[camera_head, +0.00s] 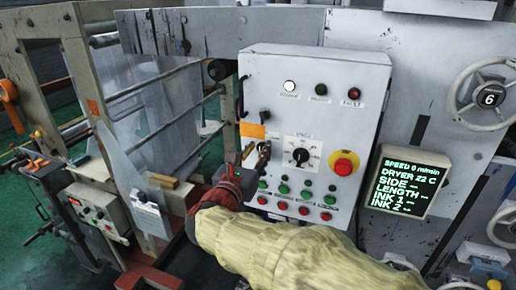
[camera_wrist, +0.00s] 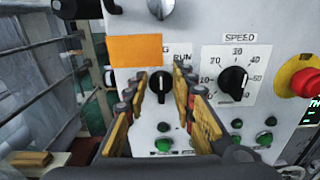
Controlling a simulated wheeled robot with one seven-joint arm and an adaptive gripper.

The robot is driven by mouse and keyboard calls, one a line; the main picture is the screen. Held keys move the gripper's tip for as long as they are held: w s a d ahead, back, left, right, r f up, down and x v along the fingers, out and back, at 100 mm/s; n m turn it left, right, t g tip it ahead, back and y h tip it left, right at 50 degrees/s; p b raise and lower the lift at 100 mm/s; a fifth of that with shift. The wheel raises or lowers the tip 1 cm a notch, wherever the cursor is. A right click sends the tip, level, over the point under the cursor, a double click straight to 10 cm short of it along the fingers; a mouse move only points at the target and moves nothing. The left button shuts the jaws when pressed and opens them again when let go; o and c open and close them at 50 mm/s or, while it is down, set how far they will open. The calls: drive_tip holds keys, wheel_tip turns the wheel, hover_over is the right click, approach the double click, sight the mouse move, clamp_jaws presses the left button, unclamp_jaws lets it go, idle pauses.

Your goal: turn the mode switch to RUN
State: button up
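The mode switch (camera_wrist: 160,86) is a black knob on the grey control panel, below the lettering "RUN" and a partly hidden label ending in "G". Its handle looks close to upright in the wrist view; I cannot tell its exact setting. My gripper (camera_head: 256,153) is at the panel's left side in the head view and hides the switch there. In the wrist view my gripper (camera_wrist: 160,80) is open, its yellow-padded fingers on the left and right of the knob. A gap shows on each side; contact is not clear.
The speed dial (camera_wrist: 232,82) sits close to the right of the fingers. A red emergency button (camera_head: 343,164) is farther right. Green buttons (camera_wrist: 163,146) lie below the switch. An orange tag (camera_wrist: 134,48) is above left. A display (camera_head: 411,181) reads speed 0.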

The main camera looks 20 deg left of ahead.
drive_tip(key=shift+w, duration=0.1)
drive_tip(key=shift+c, duration=0.9)
drive_tip(key=c, duration=0.4)
clamp_jaws()
